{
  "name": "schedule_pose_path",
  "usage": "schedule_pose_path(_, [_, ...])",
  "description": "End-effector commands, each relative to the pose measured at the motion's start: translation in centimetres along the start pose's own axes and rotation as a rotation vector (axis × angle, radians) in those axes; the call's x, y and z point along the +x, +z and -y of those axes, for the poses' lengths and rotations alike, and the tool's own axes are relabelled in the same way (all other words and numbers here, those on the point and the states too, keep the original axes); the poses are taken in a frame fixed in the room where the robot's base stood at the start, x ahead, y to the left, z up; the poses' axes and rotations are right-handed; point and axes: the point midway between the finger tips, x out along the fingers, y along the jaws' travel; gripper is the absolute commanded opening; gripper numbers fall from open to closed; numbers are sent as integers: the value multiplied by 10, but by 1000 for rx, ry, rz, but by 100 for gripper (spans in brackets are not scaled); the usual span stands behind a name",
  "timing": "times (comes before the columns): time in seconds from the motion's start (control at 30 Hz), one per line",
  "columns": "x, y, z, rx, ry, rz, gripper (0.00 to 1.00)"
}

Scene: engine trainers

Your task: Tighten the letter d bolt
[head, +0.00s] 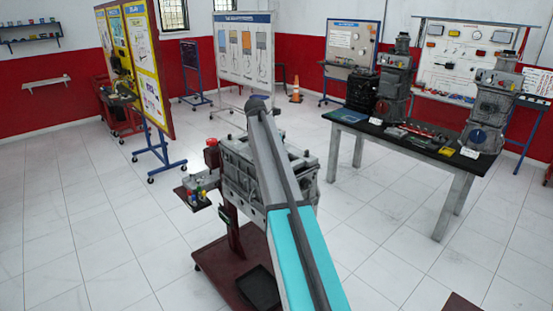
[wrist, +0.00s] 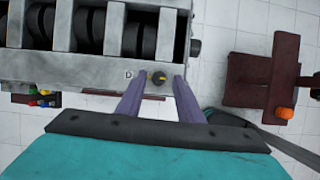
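In the wrist view the grey engine block (wrist: 60,68) fills the upper left, with dark rounded parts in its open bays. A "D" label (wrist: 129,75) is on its near edge. Just right of the label is the letter d bolt (wrist: 158,78), a dark round head with a yellow mark. My gripper (wrist: 159,88) is open, its two purple fingers apart on either side of the bolt, with visible gaps. I cannot tell whether a finger touches the block. In the head view the engine block (head: 237,172) sits on its stand, and my arm hides my gripper and the bolt.
The dark red stand base (head: 225,262) carries a black tray (head: 258,288). A side shelf (head: 196,195) with coloured parts juts out left of the block. A table (head: 400,135) with engine models stands at the right. The white tiled floor is open around the stand.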

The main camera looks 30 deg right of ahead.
Motion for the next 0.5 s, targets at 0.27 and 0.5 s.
schedule_pose_path(0.27, [1, 0, 0, 0, 0, 0, 34])
schedule_pose_path(0.5, [1, 0, 0, 0, 0, 0, 0])
